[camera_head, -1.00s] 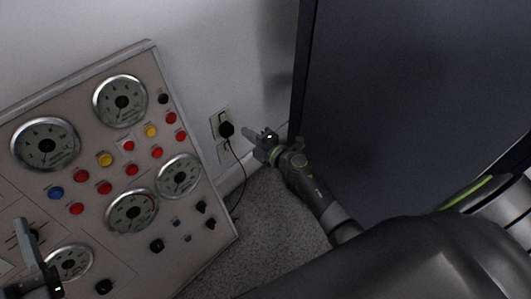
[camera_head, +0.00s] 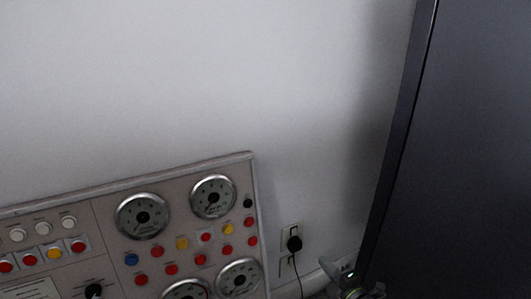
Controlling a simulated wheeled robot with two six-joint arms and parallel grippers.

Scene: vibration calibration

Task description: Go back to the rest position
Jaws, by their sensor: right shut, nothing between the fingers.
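My right gripper (camera_head: 343,272) shows at the bottom edge, right of the wall socket and beside the dark cabinet. Its fingers are small and dark here, closed with nothing seen between them. Most of my right arm is cut off by the lower edge. My left gripper is out of view. The control panel (camera_head: 107,205) stands at the lower left with round gauges and red, yellow, white and blue buttons. A black plug (camera_head: 294,244) sits in the wall socket (camera_head: 291,229), and its cord hangs down. The gripper is apart from the plug.
A tall dark cabinet (camera_head: 463,150) fills the right side, close to my right gripper. The bare pale wall (camera_head: 200,80) takes up the upper middle and left. The floor is almost out of view.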

